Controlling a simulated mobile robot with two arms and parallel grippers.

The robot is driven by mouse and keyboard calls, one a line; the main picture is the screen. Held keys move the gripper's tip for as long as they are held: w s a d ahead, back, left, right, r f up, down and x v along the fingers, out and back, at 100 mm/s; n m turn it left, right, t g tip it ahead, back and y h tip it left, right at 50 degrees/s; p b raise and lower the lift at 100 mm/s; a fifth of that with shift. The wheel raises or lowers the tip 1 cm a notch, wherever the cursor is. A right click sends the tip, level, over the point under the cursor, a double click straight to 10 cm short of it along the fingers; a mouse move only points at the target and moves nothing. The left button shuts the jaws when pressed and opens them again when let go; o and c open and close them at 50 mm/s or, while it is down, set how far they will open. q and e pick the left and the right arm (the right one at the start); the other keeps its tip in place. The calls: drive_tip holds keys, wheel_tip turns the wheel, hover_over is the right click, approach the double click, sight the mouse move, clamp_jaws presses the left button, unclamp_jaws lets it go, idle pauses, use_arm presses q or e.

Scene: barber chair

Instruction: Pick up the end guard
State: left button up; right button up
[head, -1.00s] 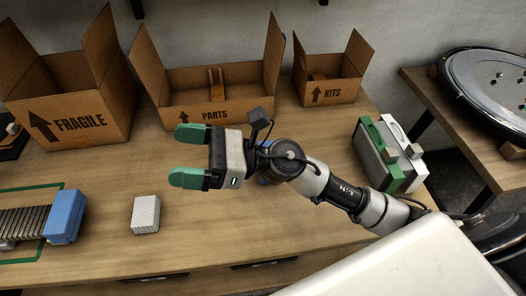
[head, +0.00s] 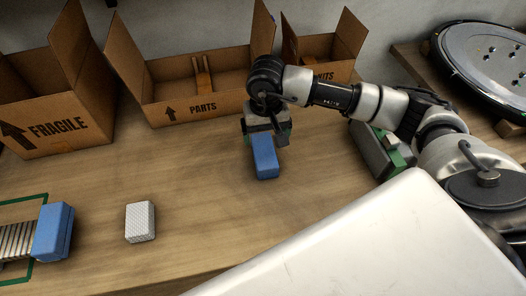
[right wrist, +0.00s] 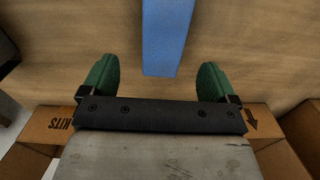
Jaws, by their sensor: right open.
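A loose blue block, which looks like the end guard (head: 265,157), lies on the wooden table near the middle. In the right wrist view the end guard (right wrist: 166,35) runs in from the top edge, its near end between the lines of the two green fingers. My right gripper (head: 266,134) points down over the far end of it. Its green fingers also show in the right wrist view (right wrist: 158,77), spread wide and apart from the block, with nothing held. My left gripper is not in view.
A white textured block (head: 140,222) lies nearby. Open boxes marked FRAGILE (head: 60,128), PARTS (head: 200,107) and KITS (head: 340,72) stand behind.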

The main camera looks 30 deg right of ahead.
sight(265, 151)
drive_tip(key=shift+s+a+f+p, duration=0.1)
drive_tip(key=shift+a+f+p, duration=0.1)
drive_tip(key=shift+f, duration=1.55)
drive_tip(key=shift+s+a+f+p, duration=0.1)
drive_tip(key=shift+f+p, duration=0.1)
drive_tip(key=shift+f, duration=1.5)
drive_tip(key=c, duration=1)
drive_tip(key=shift+r, duration=0.2)
